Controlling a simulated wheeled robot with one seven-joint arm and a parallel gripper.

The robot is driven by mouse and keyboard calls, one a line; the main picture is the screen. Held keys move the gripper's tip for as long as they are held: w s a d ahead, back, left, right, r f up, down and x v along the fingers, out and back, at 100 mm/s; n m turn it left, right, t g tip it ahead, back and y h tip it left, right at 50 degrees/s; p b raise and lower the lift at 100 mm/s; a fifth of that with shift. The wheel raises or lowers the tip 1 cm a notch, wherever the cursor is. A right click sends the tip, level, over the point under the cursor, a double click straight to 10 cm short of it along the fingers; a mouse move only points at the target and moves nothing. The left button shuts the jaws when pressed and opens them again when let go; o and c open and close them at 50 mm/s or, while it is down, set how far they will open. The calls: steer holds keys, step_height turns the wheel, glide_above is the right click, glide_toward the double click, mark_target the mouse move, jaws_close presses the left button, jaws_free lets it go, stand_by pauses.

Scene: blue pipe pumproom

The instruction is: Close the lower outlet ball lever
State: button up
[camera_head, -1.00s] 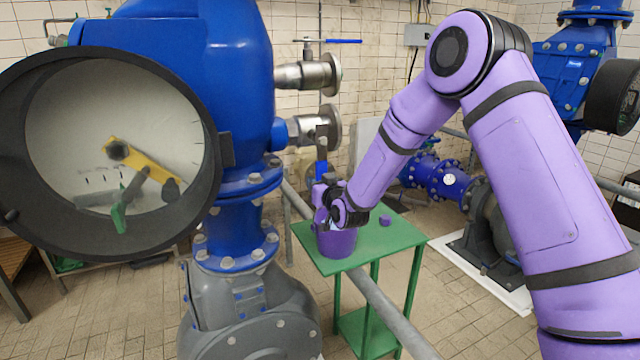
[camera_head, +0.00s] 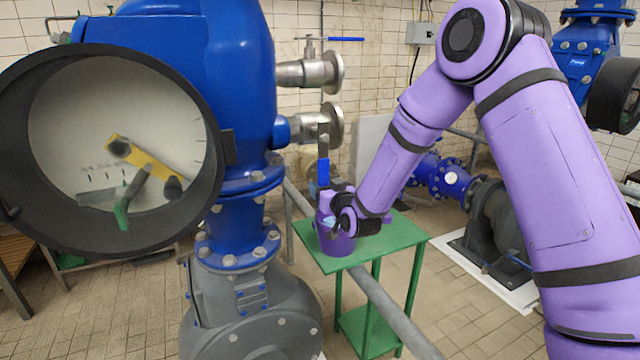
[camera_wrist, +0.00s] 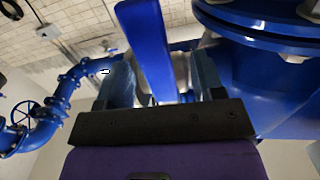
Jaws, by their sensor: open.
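The lower outlet ball lever (camera_head: 323,172) is blue and hangs straight down from the lower metal outlet (camera_head: 310,126), right of the big blue pipe body. In the wrist view the lever (camera_wrist: 150,48) runs down between my two fingers, with a gap on either side. My gripper (camera_head: 325,190) is open at the lever's lower end, and it also shows in the wrist view (camera_wrist: 163,80). The lever's lower tip is partly hidden by my gripper in the head view.
The upper outlet (camera_head: 310,72) carries a second blue lever (camera_head: 345,39) lying level. A purple bucket (camera_head: 335,243) stands on a green table (camera_head: 385,245) below my gripper. A large round gauge (camera_head: 110,150) fills the left. A grey rail passes by the table.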

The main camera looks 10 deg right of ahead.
steer(key=v, duration=0.6)
steer(key=shift+s, duration=0.2)
steer(key=s+d+r+g+h, duration=0.2)
steer(key=s+d+r+g, duration=0.1)
steer(key=s+d+r, duration=0.3)
steer(key=s+d+r+g+h, duration=0.2)
steer(key=s+d+r+g, duration=0.15)
steer(key=s+r, duration=0.45)
steer(key=s+d+r+m+g, duration=0.1)
steer(key=s+d, duration=0.1)
steer(key=s, duration=0.6)
steer(key=s+d+r+m+g+h, duration=0.1)
steer(key=s+d+r+g, duration=0.1)
steer(key=s, duration=0.7)
steer(key=s+d+r+m+g, duration=0.1)
steer(key=s+d, duration=0.3)
steer(key=s, duration=0.5)
steer(key=shift+r+g+h, duration=0.3)
steer(key=shift+r+g, duration=0.05)
steer(key=shift+g, duration=0.3)
steer(key=shift+s, duration=0.15)
